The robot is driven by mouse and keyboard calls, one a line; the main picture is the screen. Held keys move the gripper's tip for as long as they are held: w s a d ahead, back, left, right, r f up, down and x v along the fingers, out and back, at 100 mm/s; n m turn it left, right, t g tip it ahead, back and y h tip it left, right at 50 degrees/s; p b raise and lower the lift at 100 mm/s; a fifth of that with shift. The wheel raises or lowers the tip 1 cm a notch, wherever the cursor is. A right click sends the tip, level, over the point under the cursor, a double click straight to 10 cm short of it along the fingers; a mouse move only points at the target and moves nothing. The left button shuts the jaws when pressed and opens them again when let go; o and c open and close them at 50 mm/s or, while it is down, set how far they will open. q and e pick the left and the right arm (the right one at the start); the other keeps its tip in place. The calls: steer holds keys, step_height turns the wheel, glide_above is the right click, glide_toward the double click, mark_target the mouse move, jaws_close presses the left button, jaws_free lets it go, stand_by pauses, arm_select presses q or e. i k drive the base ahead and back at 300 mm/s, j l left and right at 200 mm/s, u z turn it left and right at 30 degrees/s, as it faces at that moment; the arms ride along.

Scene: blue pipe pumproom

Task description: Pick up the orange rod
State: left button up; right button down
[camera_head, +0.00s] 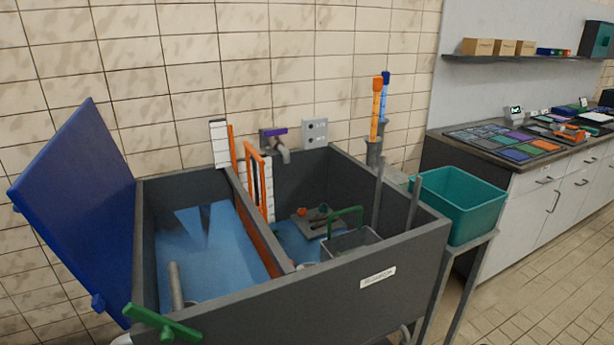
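An orange rod (376,110) stands upright at the back right corner of the grey tank. Its lower end sits in a grey holder (374,153), so its bottom is hidden. A blue rod (385,97) stands upright just behind it and to its right, partly covered by it. Neither of my grippers shows in the head view.
The grey tank (325,299) has two water-filled compartments and a raised blue lid (80,205). An orange frame (256,170) stands at its divider. A green-handled basket (350,240) is in the right compartment. A teal bin (466,207) stands right of the tank, beside a counter (540,185).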

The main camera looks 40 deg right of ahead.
mark_target(377, 86)
steer(key=z, duration=1.8)
